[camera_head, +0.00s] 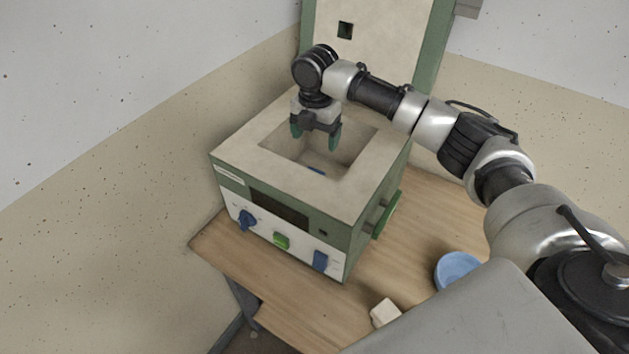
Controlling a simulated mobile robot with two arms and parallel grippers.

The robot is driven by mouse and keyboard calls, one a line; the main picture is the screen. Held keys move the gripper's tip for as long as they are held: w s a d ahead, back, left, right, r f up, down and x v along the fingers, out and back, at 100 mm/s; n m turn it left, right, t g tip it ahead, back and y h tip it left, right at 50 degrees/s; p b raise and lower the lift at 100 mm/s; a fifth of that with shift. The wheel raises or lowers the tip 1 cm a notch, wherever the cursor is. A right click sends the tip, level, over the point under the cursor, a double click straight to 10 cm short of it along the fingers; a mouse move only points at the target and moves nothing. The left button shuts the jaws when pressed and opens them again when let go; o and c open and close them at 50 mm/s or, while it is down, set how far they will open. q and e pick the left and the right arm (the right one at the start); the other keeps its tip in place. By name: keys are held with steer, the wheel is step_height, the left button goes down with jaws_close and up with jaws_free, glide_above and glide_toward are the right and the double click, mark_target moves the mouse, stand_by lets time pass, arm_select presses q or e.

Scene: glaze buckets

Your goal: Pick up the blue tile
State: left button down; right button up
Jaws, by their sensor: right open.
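A small bit of blue, likely the blue tile (316,171), shows low inside the square well of the green and cream kiln-like box (238,160). Most of it is hidden by the well's front wall. My right gripper (315,138) is open and empty, pointing down over the well with its green fingertips at about the opening. The blue piece is below the fingertips, apart from them. My left gripper is not in view.
The box's lid (385,35) stands open behind it. The box sits on a wooden table (400,262). A blue round bucket or dish (457,270) and a small cream block (384,313) are at the front right. Walls close in behind and to the left.

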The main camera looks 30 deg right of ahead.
mark_target(316, 170)
steer(key=f, duration=0.4)
steer(key=w+f, duration=0.1)
steer(key=f, duration=0.1)
steer(key=shift+d+f, duration=0.25)
steer(key=f, duration=0.1)
steer(key=f+p, duration=0.1)
steer(key=f, duration=0.1)
steer(key=f+p, duration=0.1)
steer(key=f, duration=0.1)
steer(key=shift+s+a+f, duration=0.25)
steer(key=shift+s, duration=0.1)
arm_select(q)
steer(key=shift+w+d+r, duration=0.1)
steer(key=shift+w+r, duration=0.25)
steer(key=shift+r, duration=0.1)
arm_select(e)
steer(key=shift+w+f, duration=0.1)
steer(key=shift+f, duration=0.2)
steer(key=c, duration=1.1)
